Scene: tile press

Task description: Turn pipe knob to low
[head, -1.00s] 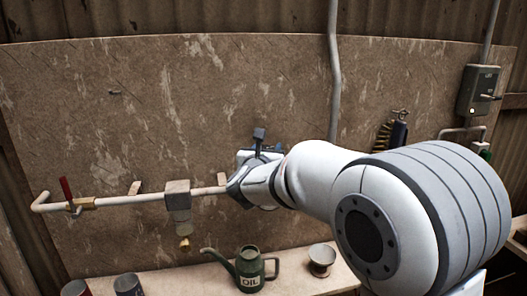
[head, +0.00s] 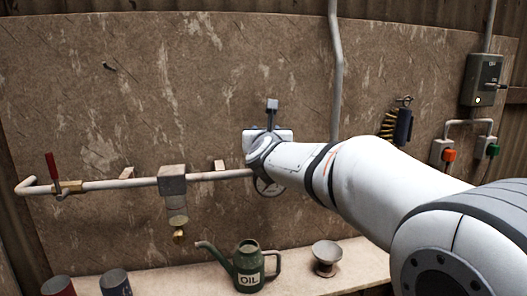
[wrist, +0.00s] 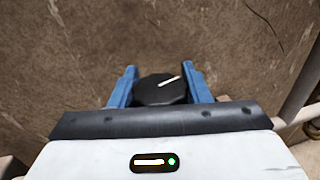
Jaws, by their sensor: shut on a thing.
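The pipe knob (wrist: 158,92) is a dark, round knob with a white pointer line, seen in the wrist view. The line slants up to the right. My gripper (wrist: 162,80) has its blue fingers on either side of the knob, shut on it. In the head view, my wrist hides the fingers and the knob. The pale pipe (head: 120,184) runs along the board on the left to my wrist. A dark, round rim (head: 266,190) shows just below my wrist; I cannot tell what it belongs to.
A red lever valve (head: 51,168) and a grey box with a cup-like filter (head: 177,208) are on the pipe. Below, a shelf (head: 210,285) holds a green oil can (head: 249,268), a small bowl (head: 326,256) and tins. A switch box (head: 482,80) hangs at right.

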